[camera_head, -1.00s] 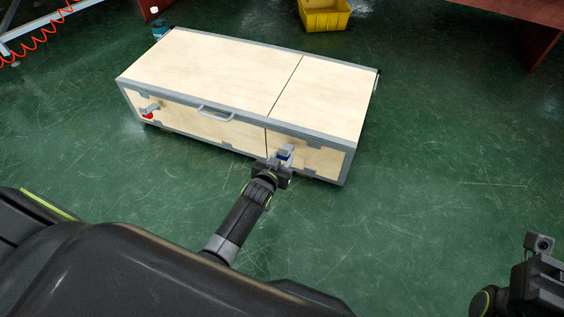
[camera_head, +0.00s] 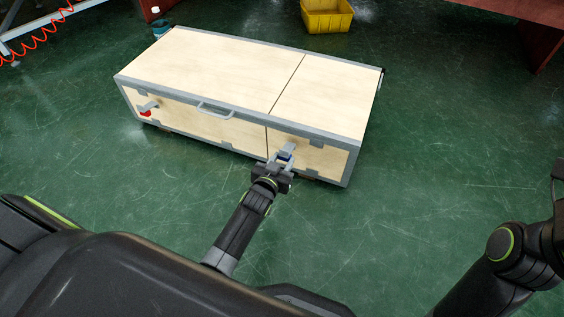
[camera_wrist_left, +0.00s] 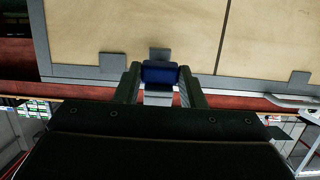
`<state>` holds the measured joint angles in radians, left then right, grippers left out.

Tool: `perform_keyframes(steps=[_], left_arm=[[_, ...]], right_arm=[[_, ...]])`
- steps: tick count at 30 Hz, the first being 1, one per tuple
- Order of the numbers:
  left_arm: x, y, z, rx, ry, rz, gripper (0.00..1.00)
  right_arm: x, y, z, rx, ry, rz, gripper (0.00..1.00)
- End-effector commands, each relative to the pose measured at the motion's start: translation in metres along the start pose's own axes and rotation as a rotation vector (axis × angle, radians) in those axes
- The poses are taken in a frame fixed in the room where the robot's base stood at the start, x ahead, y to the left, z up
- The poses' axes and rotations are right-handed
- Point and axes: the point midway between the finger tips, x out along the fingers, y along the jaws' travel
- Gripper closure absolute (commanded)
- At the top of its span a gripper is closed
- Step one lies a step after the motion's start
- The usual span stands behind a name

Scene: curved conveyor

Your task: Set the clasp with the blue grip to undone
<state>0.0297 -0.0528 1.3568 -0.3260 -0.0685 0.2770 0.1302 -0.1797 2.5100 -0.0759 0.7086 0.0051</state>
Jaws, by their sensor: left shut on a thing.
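The clasp with the blue grip (camera_head: 284,156) is on the front face of the wooden case (camera_head: 228,70), right of the seam. In the left wrist view the blue grip (camera_wrist_left: 159,74) sits between the two fingers of my left gripper (camera_wrist_left: 160,86). A grey metal piece of the clasp shows above and below the grip. My left gripper (camera_head: 276,163) is shut on the blue grip. A second clasp with a red grip (camera_head: 145,113) is at the left of the same face. Of my right arm, only links show at the right edge; its gripper is out of view.
A grey handle (camera_head: 216,111) sticks out of the case's front between the clasps. A yellow bin (camera_head: 327,16) and a blue-green container (camera_head: 161,27) stand behind the case. The green floor in front and to the right is clear.

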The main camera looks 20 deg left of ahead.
Motion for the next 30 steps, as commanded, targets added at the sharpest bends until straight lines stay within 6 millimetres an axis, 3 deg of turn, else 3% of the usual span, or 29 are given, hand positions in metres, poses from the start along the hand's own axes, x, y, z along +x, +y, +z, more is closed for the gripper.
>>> perform_keyframes(steps=[14,15,19,30], left_arm=[[0.0009,0.0000,-0.0018,0.002,0.008,0.001,1.00],[0.0009,0.0000,-0.0019,0.002,0.008,0.001,0.61],[0.0007,0.0000,-0.0014,0.002,0.007,0.001,0.44],[-0.0007,0.0001,-0.0005,0.001,0.004,0.000,0.42]], right_arm=[[0.0015,-0.0005,0.0007,0.007,0.006,0.004,1.00],[0.0015,-0.0005,0.0006,0.007,0.006,0.004,1.00],[0.0015,-0.0005,0.0006,0.007,0.006,0.003,1.00],[0.0025,-0.0007,0.0005,0.006,0.007,0.003,1.00]])
